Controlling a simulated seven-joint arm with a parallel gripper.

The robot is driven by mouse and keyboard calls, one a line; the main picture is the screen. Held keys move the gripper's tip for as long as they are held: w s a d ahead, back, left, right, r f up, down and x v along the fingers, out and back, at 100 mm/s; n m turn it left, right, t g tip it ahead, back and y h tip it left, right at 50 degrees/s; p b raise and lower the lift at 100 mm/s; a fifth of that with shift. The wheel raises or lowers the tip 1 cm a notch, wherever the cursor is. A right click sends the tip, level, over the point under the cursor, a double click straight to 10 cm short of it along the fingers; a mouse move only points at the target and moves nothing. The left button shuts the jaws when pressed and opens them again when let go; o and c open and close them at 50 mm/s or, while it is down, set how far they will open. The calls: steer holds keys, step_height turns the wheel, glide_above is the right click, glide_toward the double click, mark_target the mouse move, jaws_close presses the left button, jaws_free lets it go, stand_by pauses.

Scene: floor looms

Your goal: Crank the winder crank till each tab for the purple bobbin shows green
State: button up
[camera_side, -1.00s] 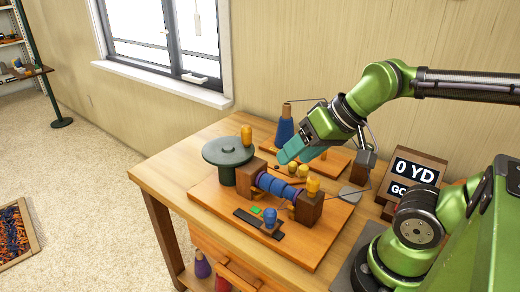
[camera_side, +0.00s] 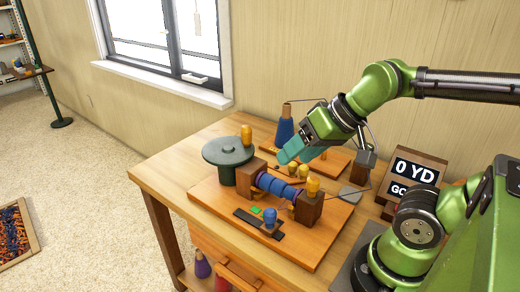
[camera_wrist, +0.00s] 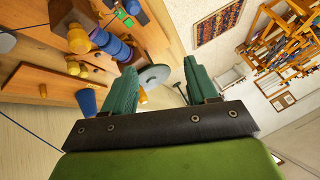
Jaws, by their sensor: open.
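The winder stands on an orange board (camera_side: 225,205) on the table. Its dark green disc (camera_side: 228,150) bears an upright yellow knob (camera_side: 247,135), which looks like the crank handle. The disc also shows in the wrist view (camera_wrist: 155,77). My gripper (camera_side: 288,153) hangs above the board's back edge, right of the disc, open and empty. Its teal fingers (camera_wrist: 160,90) are apart.
A display (camera_side: 415,173) reads "0 YD" above partly hidden text. A blue cone (camera_side: 285,130) and small yellow pegs (camera_side: 298,171) stand behind the winder. A purple cone (camera_side: 202,265) is below the table.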

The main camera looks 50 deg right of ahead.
stand_by(0.4)
steer(key=n+g+h, duration=0.2)
steer(key=n+g, duration=0.5)
steer(key=n, duration=1.2)
glide_toward(247, 126)
step_height(247, 126, down, 12)
steer(key=shift+w+f, duration=0.1)
steer(key=shift+w, duration=0.05)
steer(key=shift+d, duration=0.1)
jaws_close()
